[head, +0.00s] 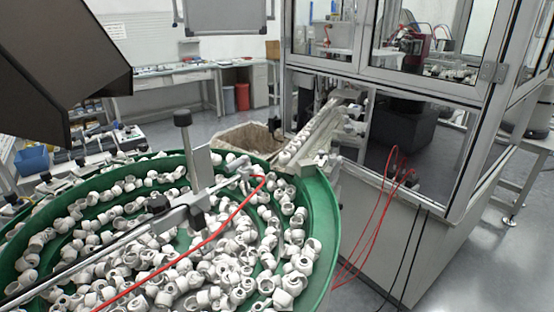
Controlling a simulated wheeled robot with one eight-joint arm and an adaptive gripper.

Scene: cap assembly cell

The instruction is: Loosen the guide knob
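A green vibratory bowl (331,222) full of white caps (215,270) fills the lower left of the head view. A metal guide bar (130,238) crosses over it, with a red hose (215,235) along it. A dark knob (182,118) tops an upright rod beside a flat metal plate. A second dark knob (157,203) sits lower on the bar. I cannot tell which is the guide knob, or how tight either is. My gripper is not in view. A large dark shape at upper left hides part of the room.
A glass-walled machine cabinet (430,225) stands right of the bowl, with red hoses (365,225) hanging down its front. A sloped chute (318,130) runs from the bowl toward it. Workbenches (160,75) line the back wall. Grey floor is clear at back centre.

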